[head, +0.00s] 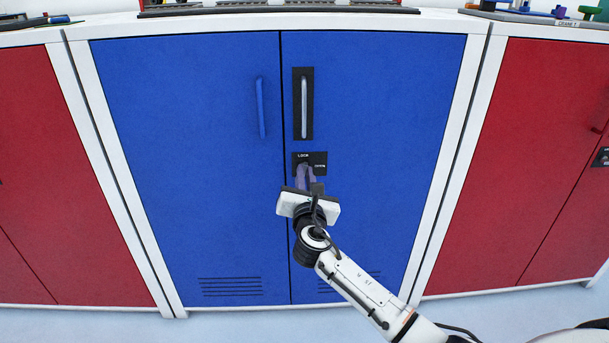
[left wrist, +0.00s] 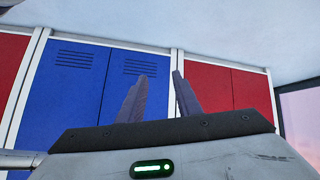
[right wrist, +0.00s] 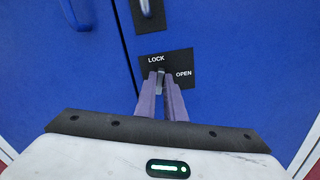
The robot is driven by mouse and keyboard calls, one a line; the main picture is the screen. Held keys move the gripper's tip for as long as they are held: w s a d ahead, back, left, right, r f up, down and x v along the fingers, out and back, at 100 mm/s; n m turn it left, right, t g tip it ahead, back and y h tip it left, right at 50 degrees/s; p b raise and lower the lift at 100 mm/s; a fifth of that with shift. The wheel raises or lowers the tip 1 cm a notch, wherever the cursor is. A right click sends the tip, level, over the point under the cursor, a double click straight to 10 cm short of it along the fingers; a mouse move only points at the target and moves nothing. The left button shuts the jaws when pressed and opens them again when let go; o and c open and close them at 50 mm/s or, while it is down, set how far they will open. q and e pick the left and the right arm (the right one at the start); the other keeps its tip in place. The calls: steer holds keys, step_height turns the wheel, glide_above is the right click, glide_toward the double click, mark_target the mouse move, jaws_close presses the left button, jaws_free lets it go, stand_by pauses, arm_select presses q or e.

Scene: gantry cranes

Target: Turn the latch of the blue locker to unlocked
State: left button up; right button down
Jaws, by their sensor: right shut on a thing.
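The blue locker (head: 385,120) stands in the middle of the head view with both doors closed. Its black latch plate (head: 319,160), marked LOCK at the top and OPEN at the right, is on the right door below the handle. My right gripper (head: 306,170) is at the plate. In the right wrist view, the right gripper (right wrist: 162,85) is shut on the small grey latch (right wrist: 161,72), which stands about upright under the word LOCK. The fingers hide part of the latch. My left gripper (left wrist: 158,85) is open and empty, away from the locker.
A silver handle (head: 304,105) on a black plate is just above the latch, and a blue handle (head: 261,108) is on the left door. Red lockers (head: 545,130) stand on both sides. The floor (head: 235,325) in front is clear at the left.

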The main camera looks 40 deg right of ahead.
arm_select(q)
steer(key=shift+w+d+f+m+g+h+b, duration=0.15)
steer(key=shift+w+d+f+m+g+b, duration=0.15)
steer(key=shift+d+f+b, duration=0.5)
steer(key=shift+w+d+f+m+g+h+b, duration=0.15)
steer(key=shift+d+f+m+g+b, duration=0.2)
steer(key=shift+b, duration=0.75)
arm_select(e)
steer(key=shift+d+f+m, duration=0.1)
steer(key=shift+f+m, duration=0.05)
steer(key=shift+m, duration=3.4)
steer(key=shift+f+m, duration=0.1)
steer(key=shift+m, duration=3.45)
arm_select(q)
steer(key=shift+s+f, duration=0.1)
steer(key=shift+f, duration=0.05)
arm_select(e)
steer(key=shift+m, duration=0.3)
steer(key=c, duration=1.8)
jaws_free()
steer(key=shift+c, duration=0.2)
